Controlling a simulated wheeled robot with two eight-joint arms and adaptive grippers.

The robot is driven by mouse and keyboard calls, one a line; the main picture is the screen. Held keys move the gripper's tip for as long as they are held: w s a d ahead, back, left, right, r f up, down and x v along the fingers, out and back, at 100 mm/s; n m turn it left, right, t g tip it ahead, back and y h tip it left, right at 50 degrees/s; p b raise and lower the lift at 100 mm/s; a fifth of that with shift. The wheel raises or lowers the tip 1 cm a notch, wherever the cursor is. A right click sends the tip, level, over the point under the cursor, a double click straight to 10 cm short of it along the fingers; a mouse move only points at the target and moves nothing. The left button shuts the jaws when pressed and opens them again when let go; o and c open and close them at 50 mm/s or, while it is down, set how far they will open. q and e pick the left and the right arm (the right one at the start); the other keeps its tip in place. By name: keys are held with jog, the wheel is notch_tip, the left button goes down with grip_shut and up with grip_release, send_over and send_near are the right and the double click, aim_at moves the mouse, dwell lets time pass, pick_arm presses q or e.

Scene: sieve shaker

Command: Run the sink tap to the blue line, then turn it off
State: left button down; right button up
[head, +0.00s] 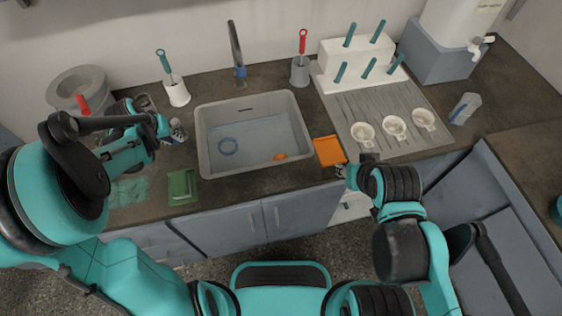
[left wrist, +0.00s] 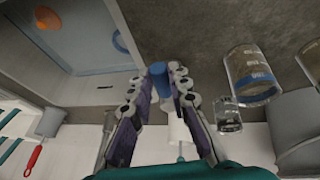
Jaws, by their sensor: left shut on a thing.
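The grey tap (head: 236,50) rises behind the sink, with a blue collar at its base; no stream shows. The sink (head: 204,150) has a bluish floor, but I cannot tell whether water lies in it. No blue line on the sink wall can be made out. My left gripper (head: 176,131) is over the counter at the sink's left side. In the left wrist view, its fingers (left wrist: 159,82) are shut on a small blue cylinder (left wrist: 158,68); I cannot tell what it belongs to. My right gripper (head: 345,172) is at the counter's front edge, its fingers unclear.
A beaker with blue markings (left wrist: 250,75) and a small glass (left wrist: 228,115) stand close to my left gripper. A blue ring (head: 228,146) and an orange thing (head: 280,157) are in the sink.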

pick_arm(q)
jog(key=shift+w+d+n+y, duration=0.2)
jog(key=shift+d+n+y, duration=0.35)
jog(key=shift+n, duration=0.45)
jog(key=shift+w+d+n+y, duration=0.2)
jog(key=shift+d+n, duration=0.2)
jog(key=shift+n, duration=0.2)
jog(key=shift+w+d+n+y, duration=0.15)
jog(key=shift+d+n, duration=0.2)
jog(key=shift+n, duration=0.25)
dwell(0.4)
dwell(2.1)
jog(key=shift+s+a+m, duration=0.25)
jog(key=shift+a+m, duration=0.45)
jog(key=shift+m, duration=0.3)
jog(key=shift+s+a+m+h, duration=0.2)
jog(key=shift+a+m+h, duration=0.65)
jog(key=shift+m, duration=0.45)
jog(key=shift+d, duration=0.1)
